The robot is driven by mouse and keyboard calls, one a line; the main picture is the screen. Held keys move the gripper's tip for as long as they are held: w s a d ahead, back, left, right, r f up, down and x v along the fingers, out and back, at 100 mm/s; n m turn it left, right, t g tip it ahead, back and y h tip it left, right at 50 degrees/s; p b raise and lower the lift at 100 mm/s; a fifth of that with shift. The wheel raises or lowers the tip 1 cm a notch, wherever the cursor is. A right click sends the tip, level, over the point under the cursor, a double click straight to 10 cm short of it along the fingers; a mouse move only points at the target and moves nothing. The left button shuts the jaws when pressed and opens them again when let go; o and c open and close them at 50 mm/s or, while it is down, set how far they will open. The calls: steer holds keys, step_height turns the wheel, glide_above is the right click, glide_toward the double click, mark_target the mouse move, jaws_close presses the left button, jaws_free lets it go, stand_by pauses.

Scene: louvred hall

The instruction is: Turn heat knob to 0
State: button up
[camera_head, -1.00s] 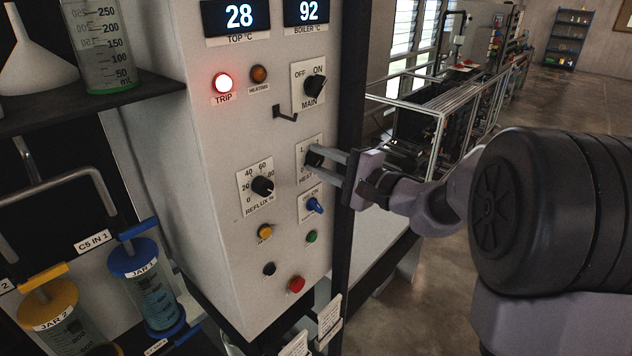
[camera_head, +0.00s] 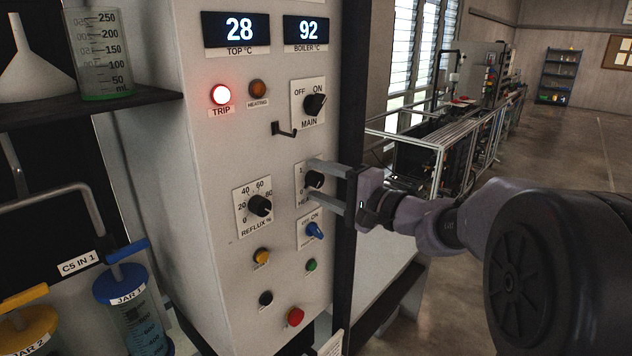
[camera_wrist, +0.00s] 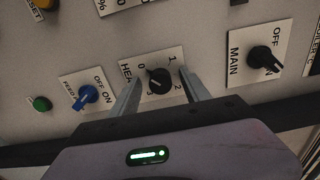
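The heat knob (camera_head: 314,180) is a black rotary knob on a white label plate on the grey panel. It also shows in the wrist view (camera_wrist: 159,81), with the digits 0, 1 and 2 around it. Its white mark seems to lie toward the 0 side, but it is too small to be sure. My gripper (camera_head: 318,184) is open, with one finger above and one below the knob. In the wrist view my gripper (camera_wrist: 160,88) has a finger on each side of the knob, with visible gaps. Part of the HEAT label is hidden by a finger.
The blue feed knob (camera_head: 314,230) is just below, the reflux knob (camera_head: 260,205) to the left and the main switch (camera_head: 315,104) above. A small black hook (camera_head: 285,130) sticks out above the heat knob. The red TRIP lamp (camera_head: 221,94) is lit. A dark post (camera_head: 349,130) stands right of the panel.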

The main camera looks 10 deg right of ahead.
steer(key=b+v, duration=0.4)
steer(key=v, duration=0.3)
stand_by(0.3)
